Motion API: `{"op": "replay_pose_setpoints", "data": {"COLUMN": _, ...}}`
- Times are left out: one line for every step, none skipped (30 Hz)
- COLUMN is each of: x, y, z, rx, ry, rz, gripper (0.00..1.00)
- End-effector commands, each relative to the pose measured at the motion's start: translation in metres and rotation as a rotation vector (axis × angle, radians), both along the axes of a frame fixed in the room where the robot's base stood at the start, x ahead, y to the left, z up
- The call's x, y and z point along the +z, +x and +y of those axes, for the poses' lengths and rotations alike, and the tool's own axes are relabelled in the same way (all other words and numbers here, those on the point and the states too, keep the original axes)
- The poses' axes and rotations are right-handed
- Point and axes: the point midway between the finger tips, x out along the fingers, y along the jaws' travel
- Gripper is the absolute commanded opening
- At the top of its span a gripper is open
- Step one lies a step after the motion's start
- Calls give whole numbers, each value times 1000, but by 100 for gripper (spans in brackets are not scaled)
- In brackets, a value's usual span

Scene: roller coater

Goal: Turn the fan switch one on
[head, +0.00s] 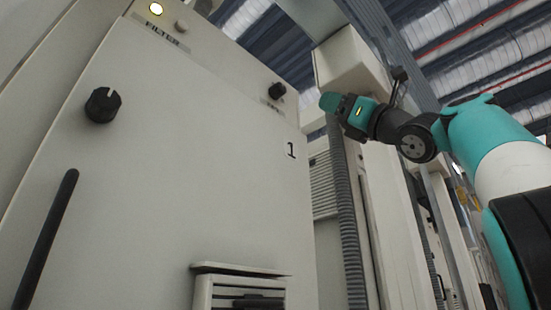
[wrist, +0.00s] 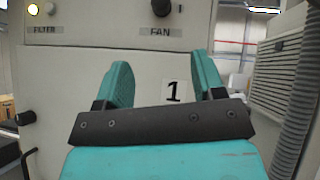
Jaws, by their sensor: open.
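The fan switch is a black knob (wrist: 162,7) above the label "FAN" (wrist: 160,32) in the wrist view, cut off by the top edge. In the head view the knob (head: 277,90) sits at the upper right of the cabinet front. The number "1" label (wrist: 174,92) is on the panel below it. My gripper (wrist: 164,80) is open and empty, its teal fingers spread either side of the "1" label in the picture. In the head view my gripper (head: 328,101) is to the right of the knob, apart from it.
A lit yellow lamp (head: 156,9) and a small knob (head: 181,26) are by the "FILTER" label. Another black knob (head: 103,105) and a long black handle (head: 47,240) are on the cabinet's left. A grey ribbed hose (head: 346,215) hangs right of the cabinet.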

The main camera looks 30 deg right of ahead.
Motion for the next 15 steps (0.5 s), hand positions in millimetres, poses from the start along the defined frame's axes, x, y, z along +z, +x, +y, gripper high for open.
{"op": "replay_pose_setpoints", "data": {"x": 1, "y": 0, "z": 1, "rx": -3, "ry": -5, "rz": -2, "gripper": 63}}
{"op": "replay_pose_setpoints", "data": {"x": 2, "y": 0, "z": 1, "rx": -4, "ry": -7, "rz": -2, "gripper": 63}}
{"op": "replay_pose_setpoints", "data": {"x": 4, "y": 1, "z": 1, "rx": -5, "ry": -7, "rz": -4, "gripper": 63}}
{"op": "replay_pose_setpoints", "data": {"x": 6, "y": 1, "z": 1, "rx": -5, "ry": -8, "rz": -4, "gripper": 63}}
{"op": "replay_pose_setpoints", "data": {"x": 8, "y": 3, "z": 1, "rx": -7, "ry": -8, "rz": -4, "gripper": 63}}
{"op": "replay_pose_setpoints", "data": {"x": 12, "y": 5, "z": 1, "rx": -8, "ry": -6, "rz": -4, "gripper": 63}}
{"op": "replay_pose_setpoints", "data": {"x": 15, "y": 7, "z": 1, "rx": -9, "ry": -6, "rz": -4, "gripper": 63}}
{"op": "replay_pose_setpoints", "data": {"x": 18, "y": 9, "z": 2, "rx": -9, "ry": -6, "rz": -3, "gripper": 63}}
{"op": "replay_pose_setpoints", "data": {"x": 22, "y": 13, "z": 3, "rx": -9, "ry": -4, "rz": -3, "gripper": 63}}
{"op": "replay_pose_setpoints", "data": {"x": 25, "y": 16, "z": 4, "rx": -10, "ry": -4, "rz": -2, "gripper": 63}}
{"op": "replay_pose_setpoints", "data": {"x": 29, "y": 19, "z": 5, "rx": -9, "ry": -5, "rz": -2, "gripper": 63}}
{"op": "replay_pose_setpoints", "data": {"x": 34, "y": 23, "z": 6, "rx": -10, "ry": -4, "rz": -3, "gripper": 63}}
{"op": "replay_pose_setpoints", "data": {"x": 38, "y": 26, "z": 8, "rx": -10, "ry": -4, "rz": -3, "gripper": 63}}
{"op": "replay_pose_setpoints", "data": {"x": 41, "y": 29, "z": 9, "rx": -9, "ry": -4, "rz": -3, "gripper": 63}}
{"op": "replay_pose_setpoints", "data": {"x": 45, "y": 34, "z": 11, "rx": -10, "ry": -4, "rz": -2, "gripper": 63}}
